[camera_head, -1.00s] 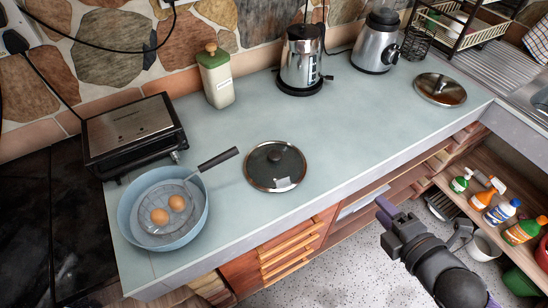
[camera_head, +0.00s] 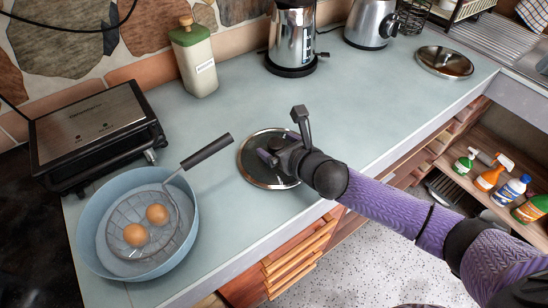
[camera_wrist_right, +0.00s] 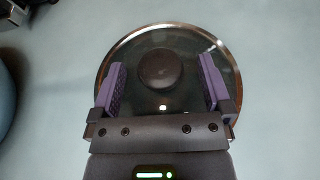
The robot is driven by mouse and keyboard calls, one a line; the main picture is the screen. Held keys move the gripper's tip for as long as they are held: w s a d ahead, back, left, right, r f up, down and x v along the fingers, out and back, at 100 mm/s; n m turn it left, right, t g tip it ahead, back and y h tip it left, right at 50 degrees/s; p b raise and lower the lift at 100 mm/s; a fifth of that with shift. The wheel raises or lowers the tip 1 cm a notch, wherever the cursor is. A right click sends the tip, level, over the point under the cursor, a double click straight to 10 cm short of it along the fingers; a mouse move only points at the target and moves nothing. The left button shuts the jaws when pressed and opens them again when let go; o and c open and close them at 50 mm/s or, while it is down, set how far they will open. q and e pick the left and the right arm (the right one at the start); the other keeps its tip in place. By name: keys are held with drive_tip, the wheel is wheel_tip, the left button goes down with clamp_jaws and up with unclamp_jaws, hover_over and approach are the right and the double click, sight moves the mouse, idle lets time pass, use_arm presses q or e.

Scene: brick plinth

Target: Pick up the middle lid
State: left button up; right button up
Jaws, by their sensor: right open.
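The middle lid (camera_head: 254,176) is a round glass lid with a metal rim, lying flat on the counter. In the right wrist view the lid (camera_wrist_right: 160,35) fills the middle, with its dark round knob (camera_wrist_right: 160,69) between my fingers. My right gripper (camera_head: 270,154) is over the lid, its fingers pointing down at it; the arm hides the lid's right side in the head view. In the right wrist view the gripper (camera_wrist_right: 161,84) is open, with a purple finger on each side of the knob and gaps to both. My left gripper is not in view.
A blue pan (camera_head: 92,226) with a wire strainer (camera_head: 119,213) and two eggs stands left of the lid; the strainer's handle reaches towards the lid. A grill (camera_head: 90,125), a green-topped jar (camera_head: 197,70) and a kettle (camera_head: 290,40) stand behind. Another lid (camera_head: 445,62) lies far right.

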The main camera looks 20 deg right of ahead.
drive_tip(key=shift+w+a+f, duration=0.2)
drive_tip(key=shift+w+f, duration=0.05)
drive_tip(key=shift+w, duration=0.3)
clamp_jaws()
drive_tip(key=shift+r, duration=0.2)
